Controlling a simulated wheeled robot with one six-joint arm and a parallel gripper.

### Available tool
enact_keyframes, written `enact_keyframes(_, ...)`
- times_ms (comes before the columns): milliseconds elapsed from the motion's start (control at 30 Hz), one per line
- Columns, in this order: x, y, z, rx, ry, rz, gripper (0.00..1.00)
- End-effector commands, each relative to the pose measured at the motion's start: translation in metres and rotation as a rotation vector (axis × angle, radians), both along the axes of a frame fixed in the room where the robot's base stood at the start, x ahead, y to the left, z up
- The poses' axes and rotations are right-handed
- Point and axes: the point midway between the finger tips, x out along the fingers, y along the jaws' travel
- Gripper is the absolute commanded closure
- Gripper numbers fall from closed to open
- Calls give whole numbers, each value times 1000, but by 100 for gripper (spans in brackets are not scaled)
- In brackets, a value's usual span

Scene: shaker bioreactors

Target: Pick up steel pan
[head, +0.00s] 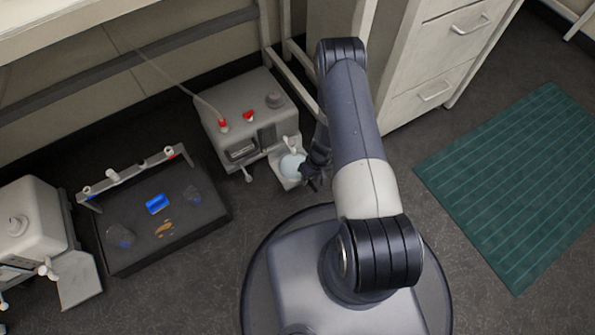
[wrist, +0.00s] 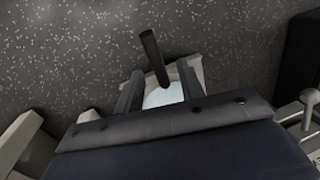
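The steel pan (head: 292,164) shows in the head view as a pale round shape at the front of a grey machine on the floor. In the wrist view its pale bowl (wrist: 163,97) is partly hidden by my gripper, and a dark handle (wrist: 151,53) sticks up from it. My gripper (head: 311,172) is right beside the pan in the head view, dark and small. In the wrist view my gripper (wrist: 160,76) has its two fingers apart, with the handle's lower part between them and gaps on both sides. I see no contact with the handle.
The grey machine (head: 245,110) with red caps stands behind the pan. A black tray (head: 214,222) with a blue item lies to the left, and another white machine (head: 30,225) is farther left. A drawer cabinet (head: 440,60) stands right. A green mat (head: 520,180) lies on open floor.

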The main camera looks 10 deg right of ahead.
Motion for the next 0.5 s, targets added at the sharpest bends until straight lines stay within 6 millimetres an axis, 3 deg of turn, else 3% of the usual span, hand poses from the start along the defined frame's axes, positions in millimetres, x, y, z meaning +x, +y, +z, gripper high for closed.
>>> enact_keyframes(33, -1, 1, -14, 0, 2, 0, 63)
enact_keyframes(167, -2, 4, -29, 1, 1, -1, 63)
enact_keyframes(400, -2, 5, -29, 0, 0, -1, 63)
enact_keyframes(500, -2, 5, -29, 0, 0, -1, 70)
